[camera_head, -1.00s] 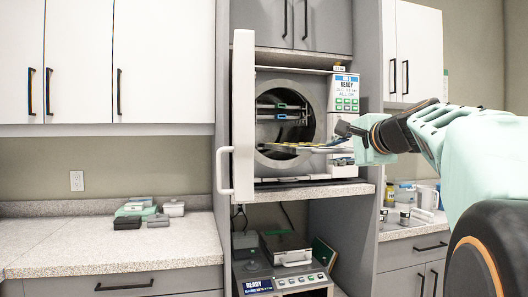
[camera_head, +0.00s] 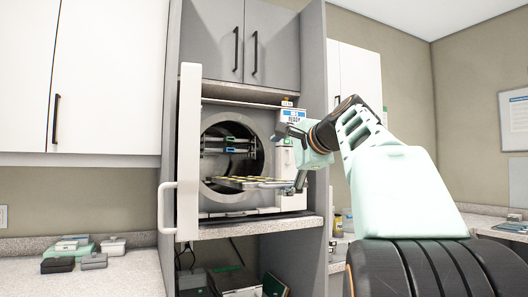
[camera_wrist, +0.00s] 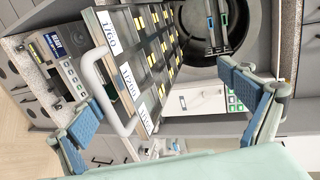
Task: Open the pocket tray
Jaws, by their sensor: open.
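The pocket tray (camera_head: 250,184) sticks out of the round chamber of the autoclave, with rows of dark pockets and yellow pieces. In the wrist view the tray (camera_wrist: 122,45) shows labelled cells along its near edge, and a white bar handle (camera_wrist: 88,78) lies along that edge. My gripper (camera_head: 297,172) is at the tray's outer right end in the head view. In the wrist view my gripper (camera_wrist: 160,86) has its blue fingers wide apart and nothing between the pads. The left finger is close to the handle; I cannot tell whether it touches. The tray's far end is partly hidden.
The autoclave door (camera_head: 189,150) stands open at the left, with its own handle (camera_head: 166,208). A control panel (camera_head: 293,116) is right of the chamber. Small boxes (camera_head: 88,250) sit on the left counter.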

